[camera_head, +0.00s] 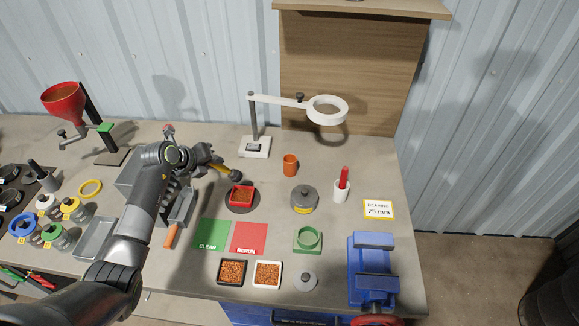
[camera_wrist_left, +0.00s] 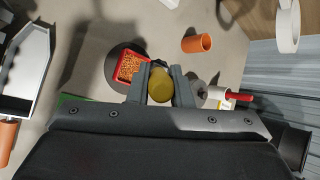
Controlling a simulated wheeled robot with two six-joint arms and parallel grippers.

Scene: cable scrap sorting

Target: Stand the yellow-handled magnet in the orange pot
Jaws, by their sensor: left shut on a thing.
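The yellow-handled magnet (camera_head: 224,170) is held by my left gripper (camera_head: 213,163) in the head view. Its yellow handle runs down and right to a dark round head, in the air left of the orange pot. In the left wrist view the handle's yellow end (camera_wrist_left: 160,86) sits between the two fingers of the left gripper (camera_wrist_left: 159,84), which are shut on it. The orange pot (camera_head: 290,165) stands upright on the bench, apart from the magnet. It also shows in the left wrist view (camera_wrist_left: 196,44). My right gripper is in neither view.
A red tray of granules (camera_head: 242,195) on a dark disc lies just below the magnet. A white magnifier lamp (camera_head: 255,146) stands behind. A grey lidded jar (camera_head: 304,197) and a white cup with a red-handled tool (camera_head: 341,192) stand to the right. Bench around the pot is clear.

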